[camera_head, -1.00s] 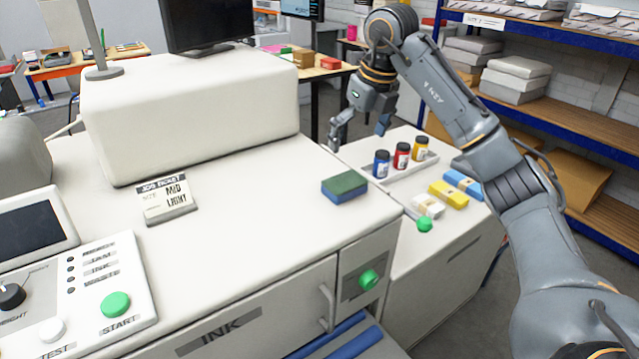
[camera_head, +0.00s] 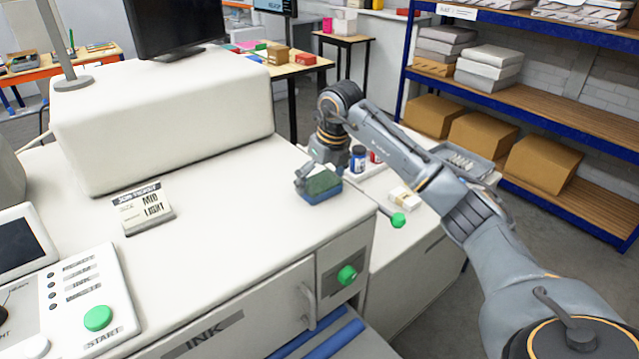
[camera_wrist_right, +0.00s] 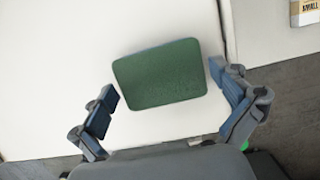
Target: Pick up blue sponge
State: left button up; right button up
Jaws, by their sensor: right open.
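The blue sponge (camera_head: 322,194) has a green top and a blue lower layer. It lies on the white machine top near its right edge. In the right wrist view its green face (camera_wrist_right: 160,75) lies between the two fingers, with a small gap on each side. My right gripper (camera_head: 318,180) is low over the sponge, and in the wrist view my right gripper (camera_wrist_right: 168,100) is open. In the head view the far finger is partly hidden. My left gripper is not in view.
A job ticket sign (camera_head: 143,207) stands left on the machine top. A green-knobbed lever (camera_head: 398,220) sticks out at the right edge. Ink bottles (camera_head: 358,158) stand on the lower side table, partly behind my right arm.

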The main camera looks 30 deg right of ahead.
jog(key=c, duration=0.5)
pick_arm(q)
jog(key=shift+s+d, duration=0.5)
pick_arm(e)
jog(key=shift+o, duration=0.2)
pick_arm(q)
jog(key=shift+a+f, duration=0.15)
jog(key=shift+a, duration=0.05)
pick_arm(e)
jog(key=shift+r, duration=0.15)
jog(key=shift+r+b, duration=0.6)
pick_arm(q)
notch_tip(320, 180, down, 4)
jog(key=b, duration=0.2)
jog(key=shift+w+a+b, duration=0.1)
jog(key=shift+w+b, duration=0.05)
jog(key=shift+b, duration=0.25)
pick_arm(e)
jog(key=s+a+r, duration=0.3)
jog(key=s+r, duration=0.8)
jog(key=s, duration=0.2)
jog(key=shift+s+a+r, duration=0.15)
jog(key=shift+s+r, duration=0.15)
jog(key=shift+s, duration=0.05)
